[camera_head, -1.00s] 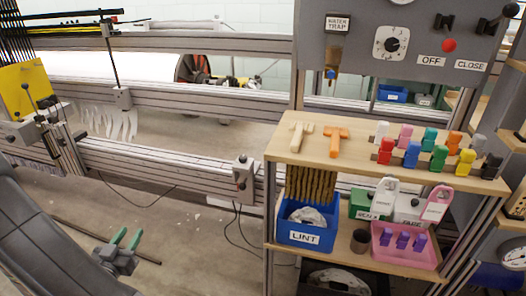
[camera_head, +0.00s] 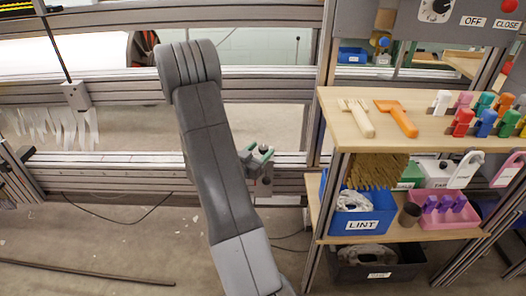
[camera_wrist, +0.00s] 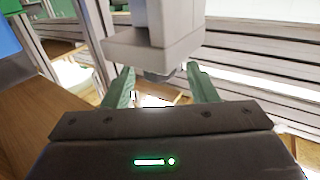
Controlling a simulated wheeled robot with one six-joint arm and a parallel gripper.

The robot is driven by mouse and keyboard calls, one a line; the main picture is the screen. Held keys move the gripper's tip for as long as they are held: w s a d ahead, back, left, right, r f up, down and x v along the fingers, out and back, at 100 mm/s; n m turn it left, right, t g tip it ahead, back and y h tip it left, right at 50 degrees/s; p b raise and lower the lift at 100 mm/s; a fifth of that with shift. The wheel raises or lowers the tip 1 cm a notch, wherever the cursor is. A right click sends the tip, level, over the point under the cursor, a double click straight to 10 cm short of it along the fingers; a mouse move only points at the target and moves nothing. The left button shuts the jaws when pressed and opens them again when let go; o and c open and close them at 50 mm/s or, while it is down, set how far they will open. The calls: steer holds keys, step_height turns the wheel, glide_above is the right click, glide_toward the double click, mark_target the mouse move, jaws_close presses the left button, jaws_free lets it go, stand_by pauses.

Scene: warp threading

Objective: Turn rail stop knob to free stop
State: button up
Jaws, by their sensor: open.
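The rail stop is a grey block (camera_wrist: 155,30) on the lower rail. It fills the upper middle of the wrist view, and a darker rounded part, perhaps its knob (camera_wrist: 158,75), shows at its lower edge. My gripper (camera_wrist: 160,84) has green fingers spread apart on either side of that darker part, with gaps; contact cannot be told. In the head view my gripper (camera_head: 257,157) is at the lower rail, left of the shelf unit, and with my arm it hides most of the rail stop. The knob's setting cannot be read.
The shelf unit (camera_head: 375,148) stands close to the right of my gripper, with combs and coloured clips on top. A blue LINT bin (camera_head: 358,222) and a pink tray (camera_head: 440,217) sit below. The lower rail (camera_head: 110,178) runs left. A dark bar (camera_head: 80,272) lies on the floor.

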steer(key=shift+x, duration=1.05)
steer(key=c, duration=1)
steer(key=shift+o, duration=0.2)
